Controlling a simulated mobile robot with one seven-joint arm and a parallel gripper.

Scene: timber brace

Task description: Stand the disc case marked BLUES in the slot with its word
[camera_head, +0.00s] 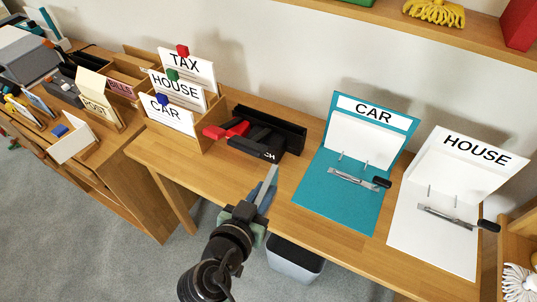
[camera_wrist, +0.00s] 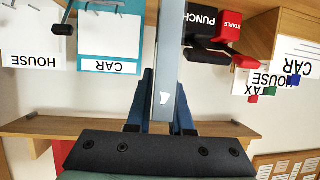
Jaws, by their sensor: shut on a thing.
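My gripper (camera_head: 250,211) is in front of the long wooden desk, low in the middle of the head view. It is shut on a thin, flat blue-grey case (camera_head: 267,187), seen nearly edge-on, which points up toward the desk edge. In the wrist view my gripper's blue fingers (camera_wrist: 166,115) pinch the case (camera_wrist: 168,55) from both sides, and its narrow edge runs to the top of the picture. A small white mark shows on that edge. I cannot read the word BLUES on it. No slot with that word shows in either view.
The desk (camera_head: 165,160) bears a black punch (camera_head: 268,140), a red stapler (camera_head: 226,130), card dividers marked TAX, HOUSE and CAR (camera_head: 168,113), a teal CAR folder (camera_head: 340,195) and a white HOUSE folder (camera_head: 430,235). A grey bin (camera_head: 295,262) stands below. A cluttered unit is at left.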

